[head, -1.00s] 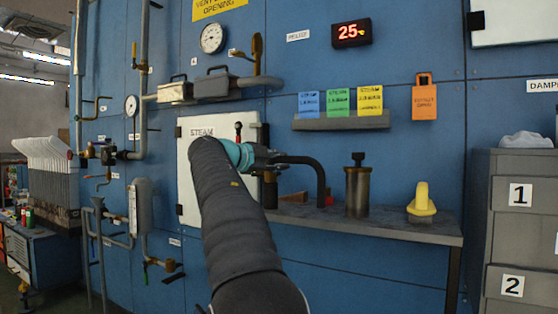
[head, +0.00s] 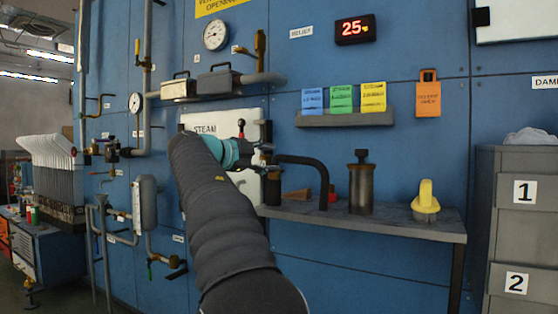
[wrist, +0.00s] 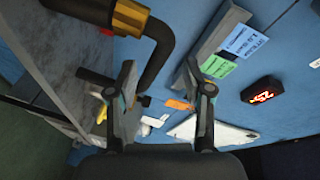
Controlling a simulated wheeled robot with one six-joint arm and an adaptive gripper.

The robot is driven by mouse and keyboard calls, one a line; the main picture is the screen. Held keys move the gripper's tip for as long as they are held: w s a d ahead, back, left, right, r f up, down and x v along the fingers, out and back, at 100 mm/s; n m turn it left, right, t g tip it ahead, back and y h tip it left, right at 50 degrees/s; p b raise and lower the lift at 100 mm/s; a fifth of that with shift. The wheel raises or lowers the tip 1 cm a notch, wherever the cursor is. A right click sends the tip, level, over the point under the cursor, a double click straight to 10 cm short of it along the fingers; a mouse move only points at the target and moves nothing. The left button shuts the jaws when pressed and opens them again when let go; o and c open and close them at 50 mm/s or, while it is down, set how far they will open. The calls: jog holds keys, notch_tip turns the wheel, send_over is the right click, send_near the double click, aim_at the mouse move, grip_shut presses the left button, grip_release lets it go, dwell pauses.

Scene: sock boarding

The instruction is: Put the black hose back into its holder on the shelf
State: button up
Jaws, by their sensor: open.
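The black hose (head: 318,172) is a bent tube at the shelf, with one arm running toward my gripper and the other pointing down to the shelf top. In the wrist view the hose (wrist: 160,42) curves at upper left, with a brass-coloured collar (wrist: 130,15) on it. My gripper (head: 268,155) is open at the hose's left end. In the wrist view my gripper (wrist: 163,80) has its fingers spread, and the hose end is close to the left finger; contact is unclear. A dark cylinder (head: 272,188) stands below; I cannot tell whether it is the holder.
The grey shelf (head: 400,225) also bears a dark metal canister (head: 361,187), a yellow-handled item (head: 425,200) and a small red piece (head: 332,193) beside the hose. A ledge (head: 345,119) with coloured cards is above. Grey drawers (head: 510,235) stand at right.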

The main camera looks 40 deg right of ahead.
jog(key=a, duration=0.6)
jog(key=shift+s+a+r, duration=0.3)
jog(key=shift+s+r, duration=0.05)
jog(key=shift+s, duration=0.05)
